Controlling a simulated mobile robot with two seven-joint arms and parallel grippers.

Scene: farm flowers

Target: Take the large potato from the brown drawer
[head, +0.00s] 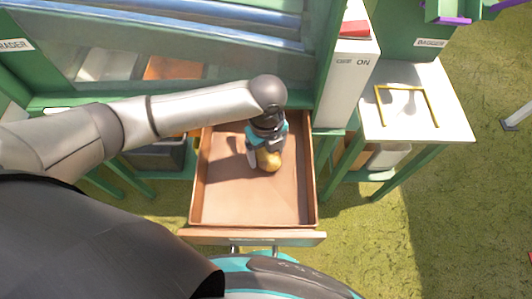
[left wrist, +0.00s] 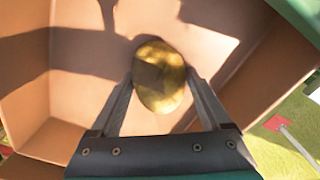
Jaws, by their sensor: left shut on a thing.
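The brown drawer (head: 240,203) is pulled open below the green machine in the head view. The large potato (head: 268,160) is yellow-brown and is in the back right part of the drawer. My left gripper (head: 266,158) reaches down into the drawer from above. In the left wrist view the potato (left wrist: 159,77) sits between the two fingertips of my left gripper (left wrist: 160,82), which is shut on it. The drawer walls (left wrist: 25,85) surround it there. I cannot tell whether the potato touches the drawer floor. My right gripper is not in view.
A white side table (head: 425,110) with a yellow frame (head: 407,88) on it stands to the right. The green machine (head: 200,50) overhangs the back of the drawer. A dark bin (head: 155,157) is left of the drawer. Open grass (head: 365,240) lies at the lower right.

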